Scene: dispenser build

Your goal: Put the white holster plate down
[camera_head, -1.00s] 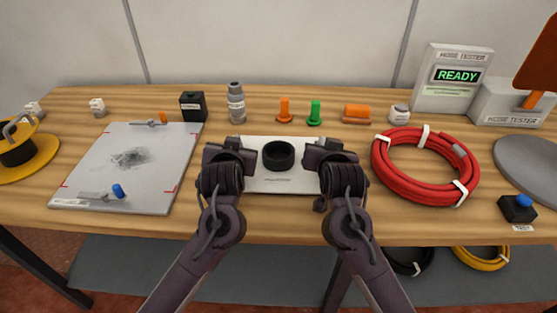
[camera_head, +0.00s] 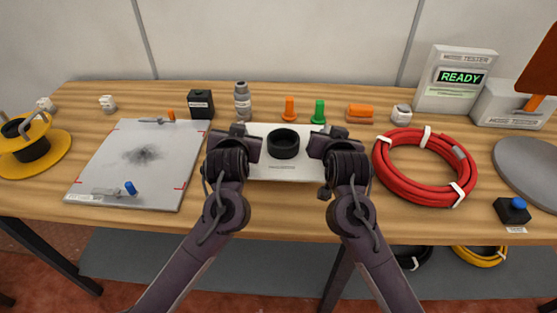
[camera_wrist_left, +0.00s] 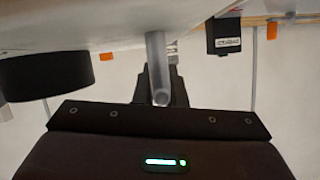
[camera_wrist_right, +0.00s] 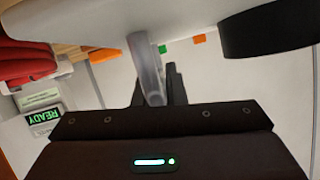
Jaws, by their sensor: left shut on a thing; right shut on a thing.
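The white holster plate (camera_head: 284,171) with a black ring (camera_head: 284,143) on its top is in the middle of the head view, between my two grippers. My left gripper (camera_head: 243,140) is shut on its left end and my right gripper (camera_head: 326,142) on its right end. In the left wrist view the jaws (camera_wrist_left: 160,85) close on a pale grip at the plate's edge; in the right wrist view the jaws (camera_wrist_right: 150,85) do the same. The plate looks level. I cannot tell whether its underside touches the table.
A grey mat (camera_head: 120,190) lies to the left, a red cable coil (camera_head: 405,186) to the right. A grey bottle (camera_head: 242,103), orange peg (camera_head: 289,110), green peg (camera_head: 319,113) and orange piece (camera_head: 359,114) stand behind the plate. The wooden table's front strip (camera_head: 285,222) is clear.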

